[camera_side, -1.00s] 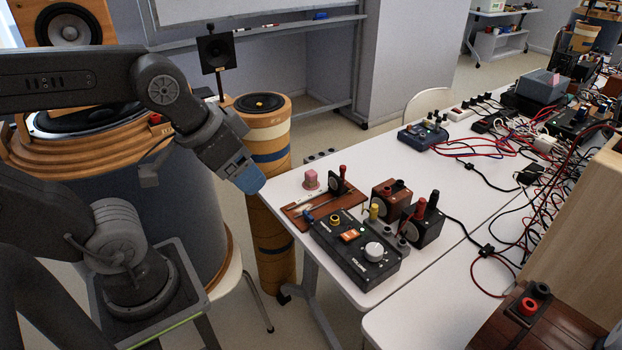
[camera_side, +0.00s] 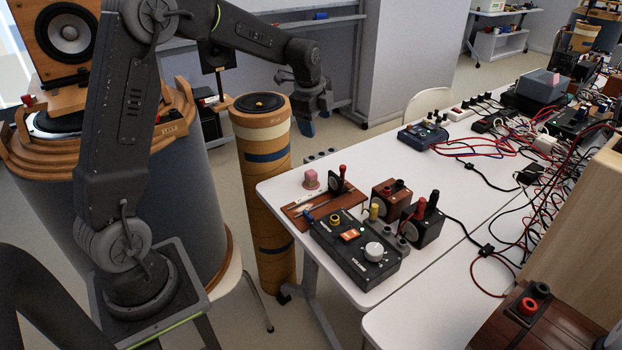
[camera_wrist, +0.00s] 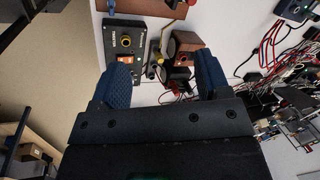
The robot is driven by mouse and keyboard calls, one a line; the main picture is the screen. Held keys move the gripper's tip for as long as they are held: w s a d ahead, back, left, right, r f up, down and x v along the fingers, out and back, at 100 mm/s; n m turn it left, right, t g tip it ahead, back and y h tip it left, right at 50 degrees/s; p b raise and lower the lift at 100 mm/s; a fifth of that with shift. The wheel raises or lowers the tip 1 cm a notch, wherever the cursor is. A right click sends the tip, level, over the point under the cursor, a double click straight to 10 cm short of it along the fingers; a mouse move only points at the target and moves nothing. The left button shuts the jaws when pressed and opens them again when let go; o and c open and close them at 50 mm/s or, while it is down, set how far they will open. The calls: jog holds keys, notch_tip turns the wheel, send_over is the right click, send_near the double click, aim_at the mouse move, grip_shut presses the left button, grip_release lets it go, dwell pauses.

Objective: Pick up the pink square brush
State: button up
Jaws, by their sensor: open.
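The pink square brush (camera_side: 311,180) stands on the white table near its left corner in the side view, just behind a brown wooden board (camera_side: 300,214). It looks like a small pink block with a darker base. I cannot make it out in the wrist view. My gripper (camera_side: 309,122) hangs in the air, higher in the side picture than the brush and clear of it. In the wrist view my gripper (camera_wrist: 163,76) has its two blue fingers wide apart with nothing between them, pointing toward the table with the black control box (camera_wrist: 126,44).
A blue device (camera_side: 423,136) and tangled cables lie farther back. A tall cardboard column (camera_side: 262,190) stands by the table's left edge. White tabletop is free behind the brush.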

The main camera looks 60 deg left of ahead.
jog(key=w+a+f+m+g, duration=0.1)
jog(key=w+a+f+m, duration=0.35)
jog(key=a+f, duration=0.65)
send_near(311, 172)
jog(key=shift+m, duration=0.45)
jog(key=f, duration=0.5)
jog(key=shift+w+a, duration=0.2)
jog(key=shift+w, duration=0.05)
jog(key=shift+w+a+f, duration=0.1)
jog(key=shift+w+f, duration=0.1)
jog(key=shift+f, duration=0.7)
jog(key=shift+w+a+f, duration=0.15)
jog(key=shift+f, duration=0.8)
jog(key=shift+w+a+f, duration=0.1)
jog(key=shift+w+f, duration=0.1)
jog(key=shift+f, duration=0.7)
jog(key=shift+c, duration=0.5)
jog(key=c, duration=1)
